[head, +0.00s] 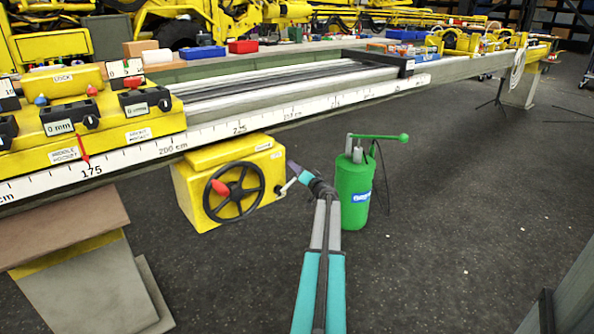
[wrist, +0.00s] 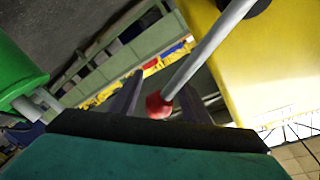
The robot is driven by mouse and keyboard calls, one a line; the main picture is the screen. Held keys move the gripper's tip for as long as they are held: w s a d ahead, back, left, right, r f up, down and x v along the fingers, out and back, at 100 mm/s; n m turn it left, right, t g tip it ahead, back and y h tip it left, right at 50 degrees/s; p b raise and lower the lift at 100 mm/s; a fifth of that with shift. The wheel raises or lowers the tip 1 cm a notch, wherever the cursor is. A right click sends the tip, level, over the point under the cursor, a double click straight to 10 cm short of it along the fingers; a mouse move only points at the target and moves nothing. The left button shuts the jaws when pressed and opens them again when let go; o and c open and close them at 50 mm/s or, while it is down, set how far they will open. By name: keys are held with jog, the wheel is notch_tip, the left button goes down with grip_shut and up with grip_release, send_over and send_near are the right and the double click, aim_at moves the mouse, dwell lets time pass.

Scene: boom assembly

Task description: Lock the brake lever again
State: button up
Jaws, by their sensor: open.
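The brake lever (wrist: 205,55) looks like a bare metal rod ending in a red ball knob (wrist: 159,106) in the wrist view. The rod comes from the yellow box (wrist: 285,60) at upper right. My gripper (wrist: 158,90) is open, with the knob between its dark fingers. I cannot tell whether a finger touches it. In the head view my gripper (head: 292,166) is at the right side of the yellow handwheel box (head: 262,165). A short pale lever (head: 286,187) sticks out there, its end partly hidden by my gripper.
A black handwheel (head: 234,192) with a red handle is on the box front. A green canister (head: 353,190) with a green pump handle stands close on the right. The long beam with a scale (head: 290,113) runs above the box.

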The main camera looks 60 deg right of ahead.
jog(key=shift+c, duration=0.3)
grip_shut()
jog(key=shift+a+r+n+b, duration=0.15)
jog(key=shift+n+b, duration=0.15)
jog(key=shift+b, duration=0.95)
jog(key=b, duration=0.2)
jog(key=a+r+n+b, duration=0.1)
jog(key=b, duration=0.1)
jog(key=r+n+b, duration=0.1)
jog(key=b, duration=0.2)
jog(key=shift+w+a+r+t, duration=0.2)
jog(key=shift+w+r+t, duration=0.05)
jog(key=shift+w+t, duration=0.05)
